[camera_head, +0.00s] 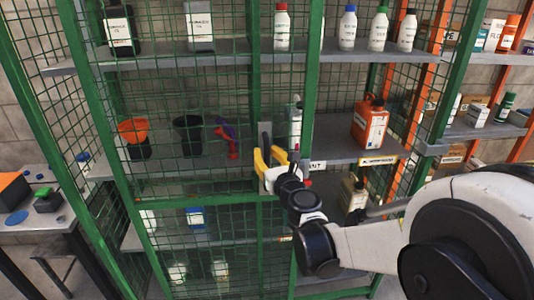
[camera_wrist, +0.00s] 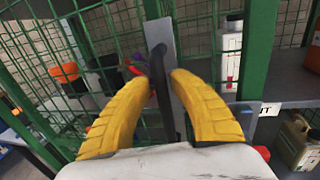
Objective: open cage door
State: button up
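The cage door (camera_head: 190,199) is a green frame with wire mesh in front of the shelves. A grey plate (camera_head: 265,129) with an upright black handle (camera_head: 265,142) sits near its right side. I cannot tell whether the door is fully shut. My gripper (camera_head: 268,154) has its yellow fingers at the handle. In the wrist view, the fingers of my gripper (camera_wrist: 162,76) stand apart, one on each side of the black handle (camera_wrist: 159,66). A small gap shows beside the handle, so the gripper looks open around it. Contact deeper between the fingers is hidden.
Behind the mesh are an orange funnel (camera_head: 133,130), a black funnel (camera_head: 188,134) and bottles. A green post (camera_head: 312,70) stands right of the handle. An orange jerrycan (camera_head: 370,121) sits on the right shelf. A side table (camera_head: 50,216) stands at the left.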

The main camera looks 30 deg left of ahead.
jog(key=shift+o, duration=0.4)
jog(key=shift+r, duration=0.1)
jog(key=v, duration=1.2)
